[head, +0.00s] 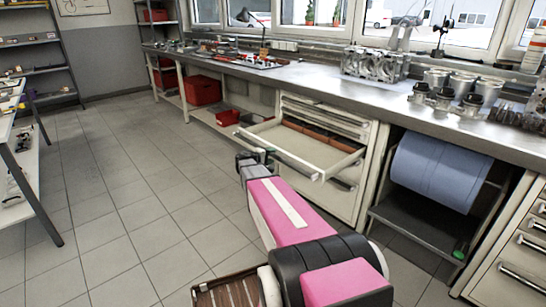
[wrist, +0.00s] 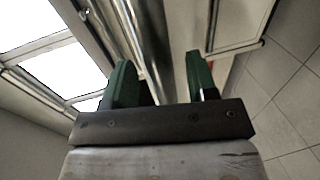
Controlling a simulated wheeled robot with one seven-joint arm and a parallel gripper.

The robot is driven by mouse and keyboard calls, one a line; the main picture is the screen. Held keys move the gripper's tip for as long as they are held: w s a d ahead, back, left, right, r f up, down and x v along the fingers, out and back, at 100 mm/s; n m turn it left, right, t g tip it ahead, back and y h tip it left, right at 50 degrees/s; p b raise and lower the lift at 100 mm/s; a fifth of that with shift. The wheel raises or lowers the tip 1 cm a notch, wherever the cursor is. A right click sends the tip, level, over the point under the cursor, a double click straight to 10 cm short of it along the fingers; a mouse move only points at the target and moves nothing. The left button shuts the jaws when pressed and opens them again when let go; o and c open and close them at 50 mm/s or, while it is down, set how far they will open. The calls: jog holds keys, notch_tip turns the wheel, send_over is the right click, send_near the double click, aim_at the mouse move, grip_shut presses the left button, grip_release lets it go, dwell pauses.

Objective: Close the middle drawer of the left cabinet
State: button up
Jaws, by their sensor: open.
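The left cabinet (head: 345,196) is a cream drawer unit under the workbench. Its middle drawer (head: 294,146) is pulled far out, showing a bare cream floor and reddish-brown contents at the back. The drawers above and below it look shut. My gripper (head: 254,156) is at the outer left end of the drawer, close to its front edge; I cannot tell whether it touches. In the wrist view my gripper (wrist: 158,68) shows two green fingers set apart with nothing between them.
The workbench (head: 300,78) carries engine parts. A blue roll (head: 437,172) sits on a shelf right of the cabinet, and another drawer cabinet (head: 518,262) is at the right edge. Red bins (head: 203,89) stand under the bench. The tiled floor (head: 130,170) to the left is clear.

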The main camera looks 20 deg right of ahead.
jog(key=shift+x, duration=0.95)
grip_shut()
send_near(324, 133)
jog(key=x, duration=0.5)
jog(key=shift+w+d+f, duration=0.1)
jog(key=shift+f, duration=0.2)
jog(key=shift+x, duration=0.8)
jog(key=shift+r, duration=0.2)
grip_release()
jog(key=shift+d, duration=0.15)
